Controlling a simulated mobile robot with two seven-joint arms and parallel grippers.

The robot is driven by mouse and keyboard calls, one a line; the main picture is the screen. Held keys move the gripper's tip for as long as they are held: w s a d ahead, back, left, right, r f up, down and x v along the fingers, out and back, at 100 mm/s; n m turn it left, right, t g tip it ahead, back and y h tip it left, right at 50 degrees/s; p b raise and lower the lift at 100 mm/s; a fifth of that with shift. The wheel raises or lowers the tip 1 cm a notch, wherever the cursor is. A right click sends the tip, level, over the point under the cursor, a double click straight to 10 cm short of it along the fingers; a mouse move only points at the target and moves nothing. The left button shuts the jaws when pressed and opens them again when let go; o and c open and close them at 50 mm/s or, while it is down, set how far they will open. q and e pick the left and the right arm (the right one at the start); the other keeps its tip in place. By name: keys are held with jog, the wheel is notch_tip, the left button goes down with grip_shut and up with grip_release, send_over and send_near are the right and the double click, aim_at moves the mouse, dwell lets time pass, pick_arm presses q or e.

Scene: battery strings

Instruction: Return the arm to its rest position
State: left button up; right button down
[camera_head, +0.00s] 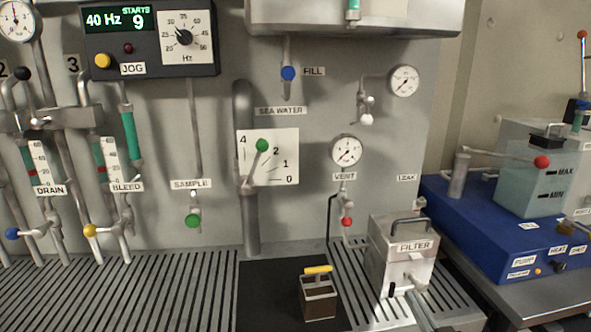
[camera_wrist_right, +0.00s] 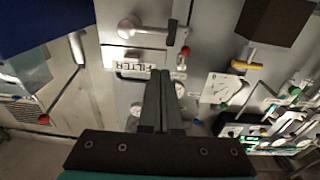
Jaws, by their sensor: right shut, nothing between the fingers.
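My right gripper (camera_wrist_right: 163,78) shows in the right wrist view, with its two long dark fingers shut together and nothing held between them. The fingers point toward the panel, and their tips overlap the picture of the filter box (camera_wrist_right: 135,58) beside its label. I cannot tell the exact distance, and no contact is visible. In the head view the filter box (camera_head: 401,262) stands at the lower right. A grey part at the bottom edge, just right of the filter box, may belong to my right arm, but it is cut off. My left gripper is not in view.
A small brown container with a yellow handle (camera_head: 319,270) stands on the dark floor plate left of the filter box. Gauges, valves and the green-knobbed lever (camera_head: 262,146) project from the wall. A blue unit (camera_head: 500,225) with a clear tank stands at right.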

jog(key=s+a+f+g+h, duration=0.1)
jog(key=s+a+f+g, duration=0.25)
jog(key=s+f, duration=0.2)
jog(key=s+a+f+g, duration=0.3)
jog(key=s+f+g, duration=0.1)
jog(key=s+g, duration=0.15)
jog(key=s+a+n+g, duration=0.1)
jog(key=s+a+g, duration=0.15)
jog(key=s, duration=0.55)
jog(key=s+a+g, duration=0.1)
jog(key=s+g, duration=0.2)
jog(key=s, duration=0.5)
jog(key=s+f+g, duration=0.2)
jog(key=s+f, duration=0.1)
jog(key=f, duration=2.2)
jog(key=s+d+f+g, duration=0.1)
jog(key=s+d+f, duration=0.1)
jog(key=s+f, duration=0.9)
jog(key=s, duration=0.3)
jog(key=shift+s+d+f+n, duration=0.2)
jog(key=shift+s+d+n, duration=0.1)
jog(key=shift+s+d, duration=0.1)
